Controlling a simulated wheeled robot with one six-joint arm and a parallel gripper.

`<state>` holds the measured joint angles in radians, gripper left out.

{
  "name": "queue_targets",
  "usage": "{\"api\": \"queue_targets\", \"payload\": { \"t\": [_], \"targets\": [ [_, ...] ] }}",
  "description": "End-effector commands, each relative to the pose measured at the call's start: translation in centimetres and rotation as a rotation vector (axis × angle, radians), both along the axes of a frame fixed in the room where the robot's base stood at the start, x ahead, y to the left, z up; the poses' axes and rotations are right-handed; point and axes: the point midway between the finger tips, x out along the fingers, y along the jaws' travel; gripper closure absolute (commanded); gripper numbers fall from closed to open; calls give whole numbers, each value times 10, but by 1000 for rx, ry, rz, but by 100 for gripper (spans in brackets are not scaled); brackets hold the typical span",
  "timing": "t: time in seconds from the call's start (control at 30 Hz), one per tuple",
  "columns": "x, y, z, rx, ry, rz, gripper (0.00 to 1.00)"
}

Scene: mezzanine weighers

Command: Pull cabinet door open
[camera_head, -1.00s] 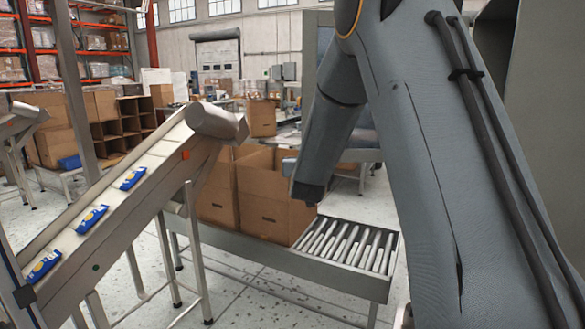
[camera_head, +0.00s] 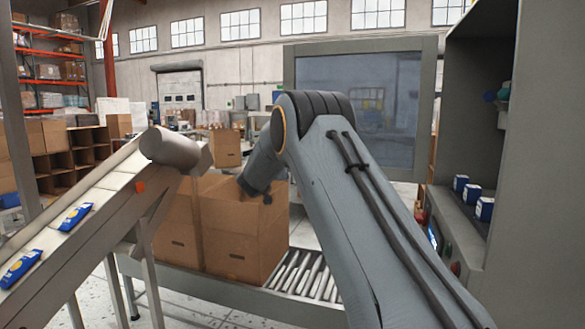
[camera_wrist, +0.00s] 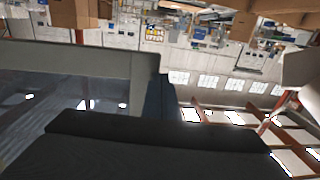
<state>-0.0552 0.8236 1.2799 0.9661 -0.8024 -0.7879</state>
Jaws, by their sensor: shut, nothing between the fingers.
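The cabinet (camera_head: 470,110) stands at the right of the head view, its shelves exposed. Its door (camera_head: 290,62) is a grey frame around a glass pane and stands swung out to the left, behind my arm. In the wrist view, the grey frame (camera_wrist: 90,62) and glass fill the left side. My gripper (camera_head: 252,193) is at the end of my arm, left of and below the door, in front of the cartons. It is shut and empty.
Small blue-and-white boxes (camera_head: 473,192) stand on a cabinet shelf. A sloped conveyor (camera_head: 95,215) with blue packets is at the left. Some floor shows between the frames.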

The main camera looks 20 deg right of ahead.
Motion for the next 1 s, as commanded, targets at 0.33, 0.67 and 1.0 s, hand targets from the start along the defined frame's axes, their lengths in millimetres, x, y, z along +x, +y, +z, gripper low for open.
{"api": "queue_targets", "payload": {
  "t": [0.33, 0.67, 1.0],
  "targets": [
    [0, -21, 0, 0, -1, -15, 100],
    [-2, -26, 1, 0, -1, -21, 100],
    [-30, 0, 2, 1, -3, -28, 100]
  ]
}}
